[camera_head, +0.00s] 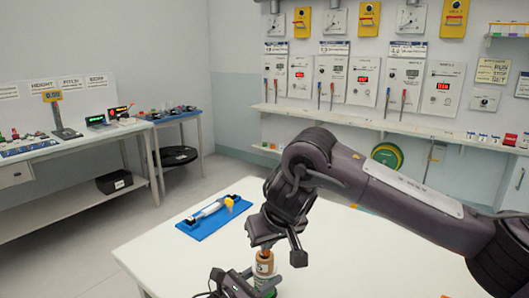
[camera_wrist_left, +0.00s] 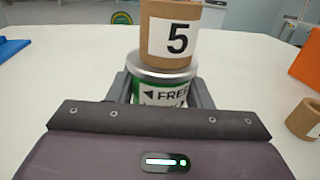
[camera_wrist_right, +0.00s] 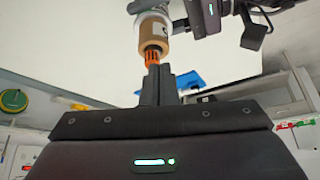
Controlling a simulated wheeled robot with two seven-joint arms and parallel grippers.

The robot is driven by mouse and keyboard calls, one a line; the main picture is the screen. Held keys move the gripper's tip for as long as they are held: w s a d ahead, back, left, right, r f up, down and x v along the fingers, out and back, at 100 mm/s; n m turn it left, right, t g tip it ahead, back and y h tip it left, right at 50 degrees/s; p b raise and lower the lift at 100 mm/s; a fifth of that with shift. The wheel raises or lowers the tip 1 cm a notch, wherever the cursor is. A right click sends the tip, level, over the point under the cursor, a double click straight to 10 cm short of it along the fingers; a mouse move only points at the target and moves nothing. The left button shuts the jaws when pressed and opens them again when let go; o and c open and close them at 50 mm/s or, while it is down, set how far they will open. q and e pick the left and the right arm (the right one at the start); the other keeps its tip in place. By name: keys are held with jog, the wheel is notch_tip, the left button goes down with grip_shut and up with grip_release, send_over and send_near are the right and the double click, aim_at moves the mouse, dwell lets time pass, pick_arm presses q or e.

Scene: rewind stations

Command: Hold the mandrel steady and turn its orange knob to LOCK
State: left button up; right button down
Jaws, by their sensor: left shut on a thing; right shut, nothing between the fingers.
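The mandrel stands upright on the white table, with a brown sleeve (camera_head: 264,264) marked 5 on its upper part. In the left wrist view the sleeve (camera_wrist_left: 170,32) sits above a silver and green base (camera_wrist_left: 160,94), whose label reads FREE with an arrow. My left gripper (camera_wrist_left: 164,92) is shut on this base, one finger on each side. In the right wrist view the orange knob (camera_wrist_right: 152,56) shows at the sleeve's end. My right gripper (camera_wrist_right: 158,68) is shut and empty, its fingertips close to the knob; contact is unclear. The head view hides the knob behind my right gripper (camera_head: 268,246).
A blue tray (camera_head: 188,229) with a white and yellow tool lies on the table at left. In the left wrist view, another brown sleeve (camera_wrist_left: 304,120) and an orange object (camera_wrist_left: 309,60) are at the right. The table's left side is mostly clear.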

jog(key=shift+f, duration=1.3)
jog(key=shift+w, duration=0.35)
jog(key=shift+w+d, duration=0.1)
jog(key=shift+d, duration=0.3)
jog(key=shift+w+d, duration=0.35)
jog(key=shift+d, duration=0.25)
notch_tip(320, 180, up, 6)
jog(key=shift+s+d, duration=0.2)
jog(key=shift+s, duration=0.15)
dwell(0.6)
